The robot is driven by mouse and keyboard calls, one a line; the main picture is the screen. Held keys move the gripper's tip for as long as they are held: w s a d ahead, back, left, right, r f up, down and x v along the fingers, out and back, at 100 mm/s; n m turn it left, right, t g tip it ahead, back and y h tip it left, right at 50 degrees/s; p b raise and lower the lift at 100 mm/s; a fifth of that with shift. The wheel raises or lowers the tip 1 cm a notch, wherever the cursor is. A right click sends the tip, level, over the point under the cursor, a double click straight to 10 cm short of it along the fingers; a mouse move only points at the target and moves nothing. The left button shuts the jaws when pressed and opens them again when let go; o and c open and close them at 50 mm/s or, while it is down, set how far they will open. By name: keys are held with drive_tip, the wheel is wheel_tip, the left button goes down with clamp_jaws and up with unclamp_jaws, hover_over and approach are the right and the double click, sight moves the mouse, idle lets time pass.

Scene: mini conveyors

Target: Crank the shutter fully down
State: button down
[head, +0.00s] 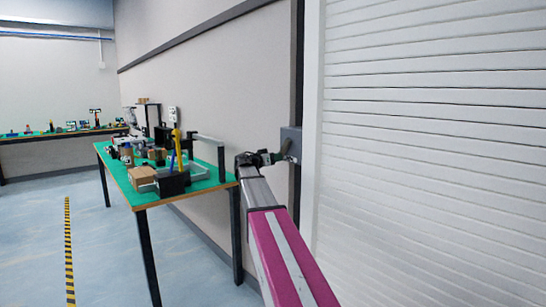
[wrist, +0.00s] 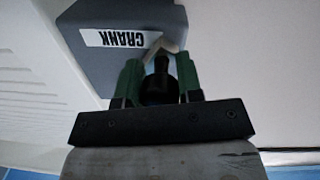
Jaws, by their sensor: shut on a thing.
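The white slatted shutter (head: 430,150) fills the right of the head view; its slats run down to the bottom edge of the picture, and its lower end is out of view. The grey crank box (head: 291,143) is fixed to the wall left of the shutter frame. In the wrist view the box (wrist: 150,22) shows a label reading CRANK, upside down. A pale crank arm (wrist: 160,48) leads from the box to a black handle knob (wrist: 158,82). My gripper (wrist: 158,85) has its green fingers on either side of the knob, shut on it. It also shows in the head view (head: 278,157).
A green-topped workbench (head: 205,184) with boxes, tools and a holder stands left of my arm, close to it. Another bench (head: 60,134) stands at the far left wall. Open floor with a yellow-black stripe (head: 68,250) lies at left.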

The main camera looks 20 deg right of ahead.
drive_tip(key=s+n, duration=0.2)
drive_tip(key=n, duration=0.1)
drive_tip(key=s+d+f+n, duration=0.1)
drive_tip(key=shift+s+f+n, duration=0.1)
drive_tip(key=shift+s+n, duration=0.1)
drive_tip(key=shift+n, duration=0.2)
drive_tip(key=s+n, duration=0.1)
drive_tip(key=n, duration=0.1)
drive_tip(key=s+d+n, duration=0.1)
drive_tip(key=shift+s+n, duration=0.35)
drive_tip(key=shift+n, duration=0.05)
drive_tip(key=s+n, duration=0.1)
drive_tip(key=n, duration=0.1)
drive_tip(key=s+d+r+n, duration=0.1)
drive_tip(key=n, duration=0.1)
drive_tip(key=shift+s+r, duration=0.15)
drive_tip(key=shift+s, duration=0.2)
drive_tip(key=shift+s+d+r+n+t, duration=0.2)
drive_tip(key=shift+s+r+n, duration=0.2)
drive_tip(key=shift+n, duration=0.55)
drive_tip(key=shift+s+d+r+n+t, duration=0.15)
drive_tip(key=shift+s+r+n, duration=0.25)
drive_tip(key=shift+n, duration=0.55)
drive_tip(key=c, duration=0.8)
unclamp_jaws()
drive_tip(key=shift+a, duration=0.1)
drive_tip(key=v, duration=1)
drive_tip(key=shift+s+a, duration=0.15)
drive_tip(key=shift+a, duration=0.1)
